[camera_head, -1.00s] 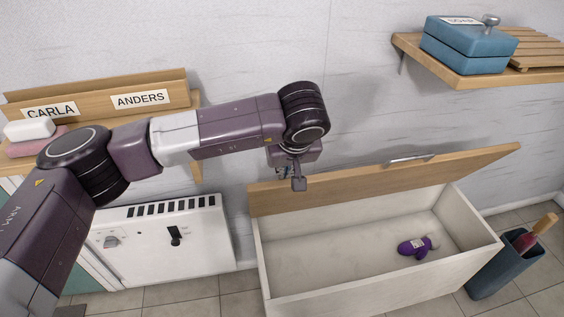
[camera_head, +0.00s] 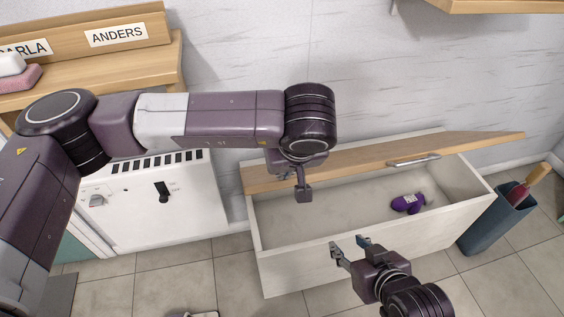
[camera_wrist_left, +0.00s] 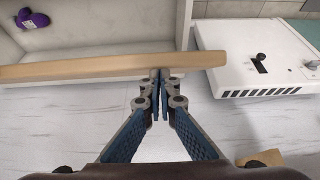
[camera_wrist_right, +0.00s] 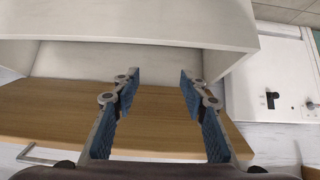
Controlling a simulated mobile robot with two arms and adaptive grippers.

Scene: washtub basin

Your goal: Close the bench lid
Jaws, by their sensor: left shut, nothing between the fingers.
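The white bench (camera_head: 330,266) stands against the wall with its wooden lid (camera_head: 340,166) partly open, tilted over the back of the box. A grey handle (camera_head: 413,160) is on the lid near its right part; it also shows in the right wrist view (camera_wrist_right: 45,158). My left gripper (camera_head: 303,195) is shut and empty at the lid's left part. In the left wrist view its fingertips (camera_wrist_left: 160,75) are at the lid edge (camera_wrist_left: 80,66), seemingly touching it. My right gripper (camera_head: 350,244) is open and empty in front of the bench, facing the lid in its wrist view (camera_wrist_right: 158,80).
A purple toy (camera_head: 407,203) lies inside the bench. A blue bin (camera_head: 492,225) with a handled item stands at the bench's right. A white heater-like unit (camera_head: 165,205) is at its left. A wooden shelf (camera_head: 480,5) is above right. Floor in front is mostly clear.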

